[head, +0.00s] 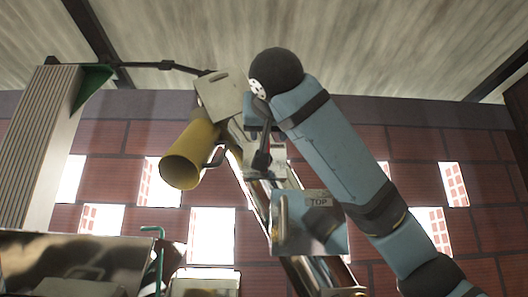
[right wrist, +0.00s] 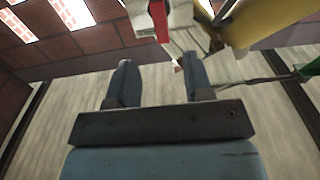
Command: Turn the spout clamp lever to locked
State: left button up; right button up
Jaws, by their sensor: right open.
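The yellow spout (head: 185,160) hangs from the top of the inclined elevator in the head view, its round mouth facing down and left. It also shows at the upper right of the right wrist view (right wrist: 258,22). A dark curved bracket or handle (head: 217,157) sits on the spout's right side. I cannot tell for sure which part is the clamp lever, or its position. My right gripper (right wrist: 160,80) is open and empty, its fingers apart, just short of the pale housing with a red strip (right wrist: 158,20). In the head view my wrist largely hides it. My left gripper is out of view.
A pale box (head: 222,95) tops the elevator. A ribbed column (head: 45,140) with a green piece stands left, joined by a dark rod (head: 165,66). A metal hopper (head: 70,255) is lower left. Brick wall lies behind.

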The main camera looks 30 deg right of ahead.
jog(key=p+x, duration=0.4)
jog(key=x, duration=0.8)
jog(key=shift+w, duration=0.1)
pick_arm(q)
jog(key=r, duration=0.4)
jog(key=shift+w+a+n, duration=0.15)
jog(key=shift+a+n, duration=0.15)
pick_arm(e)
jog(key=c, duration=0.6)
